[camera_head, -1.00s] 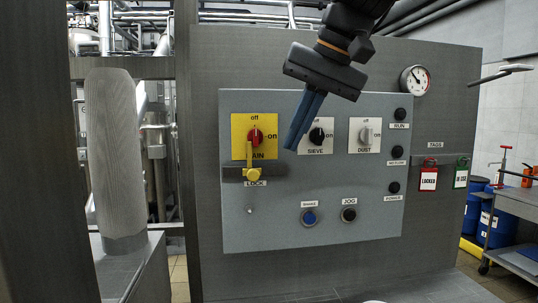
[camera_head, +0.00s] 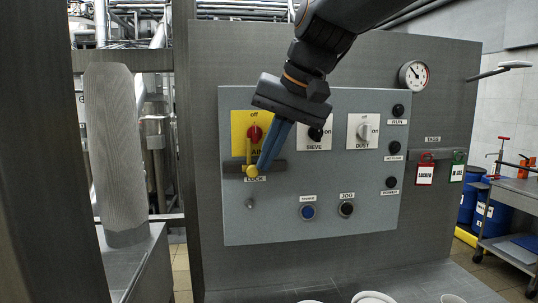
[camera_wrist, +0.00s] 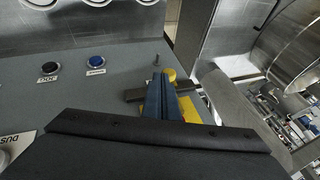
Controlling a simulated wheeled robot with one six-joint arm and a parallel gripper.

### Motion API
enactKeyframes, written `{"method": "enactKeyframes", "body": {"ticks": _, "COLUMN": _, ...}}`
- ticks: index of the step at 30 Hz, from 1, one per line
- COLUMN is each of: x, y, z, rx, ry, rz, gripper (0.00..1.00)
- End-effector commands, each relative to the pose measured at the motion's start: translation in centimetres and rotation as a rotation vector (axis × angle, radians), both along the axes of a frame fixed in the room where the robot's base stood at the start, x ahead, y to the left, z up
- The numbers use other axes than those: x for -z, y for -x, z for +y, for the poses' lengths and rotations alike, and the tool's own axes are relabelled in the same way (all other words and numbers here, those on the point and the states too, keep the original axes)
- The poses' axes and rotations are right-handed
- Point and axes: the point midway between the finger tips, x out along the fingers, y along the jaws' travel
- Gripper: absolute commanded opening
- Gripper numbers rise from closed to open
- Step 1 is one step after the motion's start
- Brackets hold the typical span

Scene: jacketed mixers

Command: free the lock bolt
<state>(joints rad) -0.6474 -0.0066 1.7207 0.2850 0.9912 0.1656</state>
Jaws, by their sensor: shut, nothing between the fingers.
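The lock bolt is a yellow rod with a round yellow knob (camera_head: 251,172) at its lower end, below the red MAIN switch (camera_head: 254,133) on its yellow plate. The rod hangs upright across a dark horizontal bar (camera_head: 235,167). My gripper (camera_head: 262,170) has its blue fingers shut and empty, tips just right of the knob in the head view. In the wrist view the yellow knob (camera_wrist: 169,75) shows just beyond the fingertips. I cannot tell whether the fingers touch it. The fingers hide part of the plate and bar.
The grey panel (camera_head: 370,210) also carries the SIEVE switch (camera_head: 316,133), the DUST switch (camera_head: 364,131), a blue button (camera_head: 307,212) and several black buttons. Red and green tags (camera_head: 425,173) hang at the right.

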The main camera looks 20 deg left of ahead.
Motion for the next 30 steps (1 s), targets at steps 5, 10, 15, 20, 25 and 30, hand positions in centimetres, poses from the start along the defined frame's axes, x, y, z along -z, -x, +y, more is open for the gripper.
{"method": "enactKeyframes", "body": {"ticks": 5, "x": -0.2, "y": 1.3, "z": 2.3, "rx": -0.005, "ry": 0.001, "rz": 0.001, "gripper": 0.0}}
{"method": "enactKeyframes", "body": {"ticks": 10, "x": -0.1, "y": 2.1, "z": 3.7, "rx": -0.002, "ry": 0.0, "rz": 0.0, "gripper": 0.0}}
{"method": "enactKeyframes", "body": {"ticks": 15, "x": 0.0, "y": 2.0, "z": 3.6, "rx": -0.002, "ry": 0.0, "rz": 0.001, "gripper": 0.0}}
{"method": "enactKeyframes", "body": {"ticks": 20, "x": -0.1, "y": 2.0, "z": 3.5, "rx": 0.0, "ry": 0.0, "rz": 0.001, "gripper": 0.0}}
{"method": "enactKeyframes", "body": {"ticks": 25, "x": -0.9, "y": 1.7, "z": 2.1, "rx": 0.002, "ry": -0.002, "rz": 0.0, "gripper": 0.0}}
{"method": "enactKeyframes", "body": {"ticks": 30, "x": -3.0, "y": 1.3, "z": -0.4, "rx": 0.0, "ry": -0.005, "rz": -0.006, "gripper": 0.0}}
